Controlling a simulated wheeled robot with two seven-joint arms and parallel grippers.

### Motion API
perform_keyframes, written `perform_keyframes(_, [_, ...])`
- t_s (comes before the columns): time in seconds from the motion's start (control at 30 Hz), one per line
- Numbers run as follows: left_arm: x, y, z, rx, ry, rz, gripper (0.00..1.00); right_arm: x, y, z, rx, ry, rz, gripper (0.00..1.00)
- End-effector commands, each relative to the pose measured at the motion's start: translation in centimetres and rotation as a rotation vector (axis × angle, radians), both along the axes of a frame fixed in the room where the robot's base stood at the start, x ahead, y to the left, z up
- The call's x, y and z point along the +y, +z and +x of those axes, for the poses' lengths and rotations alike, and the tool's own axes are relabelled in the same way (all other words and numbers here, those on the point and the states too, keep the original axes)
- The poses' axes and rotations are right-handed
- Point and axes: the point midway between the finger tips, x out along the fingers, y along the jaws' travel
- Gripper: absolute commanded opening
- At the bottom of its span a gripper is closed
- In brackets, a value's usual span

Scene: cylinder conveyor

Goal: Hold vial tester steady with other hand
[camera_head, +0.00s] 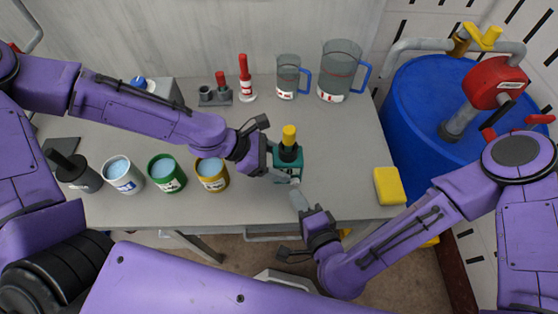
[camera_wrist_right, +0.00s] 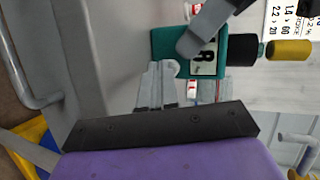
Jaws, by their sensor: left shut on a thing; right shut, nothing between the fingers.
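The vial tester (camera_head: 292,170) is a teal box with a black collar (camera_head: 290,152) and a yellow cylinder (camera_head: 289,134) upright on top. It stands near the table's front edge. My left gripper (camera_head: 282,173) is shut on it from the left. In the right wrist view, the tester (camera_wrist_right: 166,42) shows a white label with dark characters, and a grey finger of my left gripper (camera_wrist_right: 207,33) crosses its face. My right gripper (camera_head: 297,198) is shut and empty just in front of the tester. Its fingertips (camera_wrist_right: 163,70) are close to the teal body; I cannot tell whether they touch.
White, green and yellow cups (camera_head: 166,175) stand left of the tester, beside a dark one (camera_head: 79,178). A yellow sponge (camera_head: 388,186) lies right. A blue barrel (camera_head: 420,100) stands beyond the table's right edge.

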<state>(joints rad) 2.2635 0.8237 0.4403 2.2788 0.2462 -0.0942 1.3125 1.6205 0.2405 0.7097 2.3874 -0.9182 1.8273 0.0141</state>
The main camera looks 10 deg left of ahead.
Motion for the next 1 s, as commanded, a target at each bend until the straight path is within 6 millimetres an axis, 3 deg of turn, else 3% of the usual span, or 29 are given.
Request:
perform_keyframes(0.57, [0.0, -0.1, 0.0, 0.002, 0.001, 0.001, 0.4, -1.1, -0.1, -3.9, 0.002, 0.001, -0.001, 0.0])
perform_keyframes(1.0, [0.0, -0.1, 0.0, 0.002, 0.001, 0.001, 0.4, -1.2, 0.0, -4.1, 0.001, 0.0, -0.001, 0.0])
